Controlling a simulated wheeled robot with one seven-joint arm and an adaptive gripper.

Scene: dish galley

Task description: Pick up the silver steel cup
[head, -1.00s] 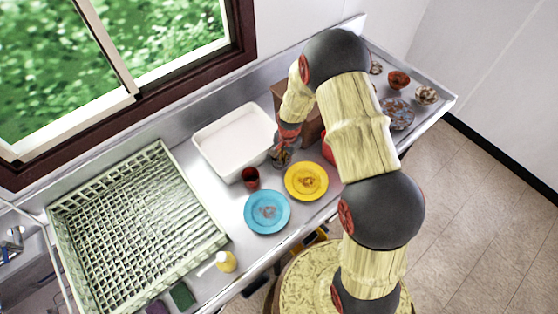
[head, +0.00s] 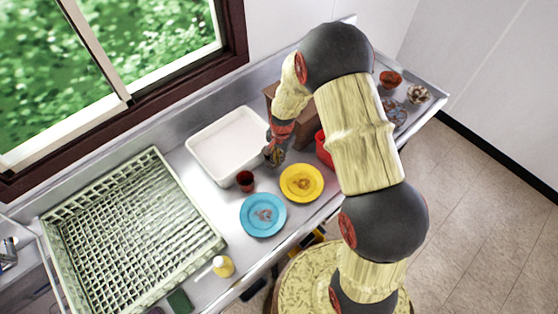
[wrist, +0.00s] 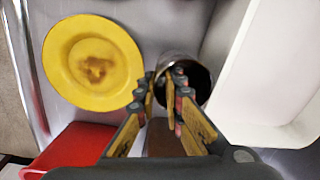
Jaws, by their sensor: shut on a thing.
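The silver steel cup (wrist: 203,82) shows in the wrist view as a round, dark-mouthed cup with a shiny rim. My gripper (wrist: 164,88) is shut on its near-left wall at the rim, with one finger seemingly inside the mouth. In the head view my gripper (head: 272,155) is between the white tub and the yellow plate, and the cup is mostly hidden there. I cannot tell whether the cup's base touches the counter.
A yellow plate (head: 301,183), blue plate (head: 263,215) and dark red cup (head: 245,181) stand close by. The white tub (head: 192,151) is behind. A red container (wrist: 72,150) is near my gripper. A dish rack (head: 214,243) fills the left.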

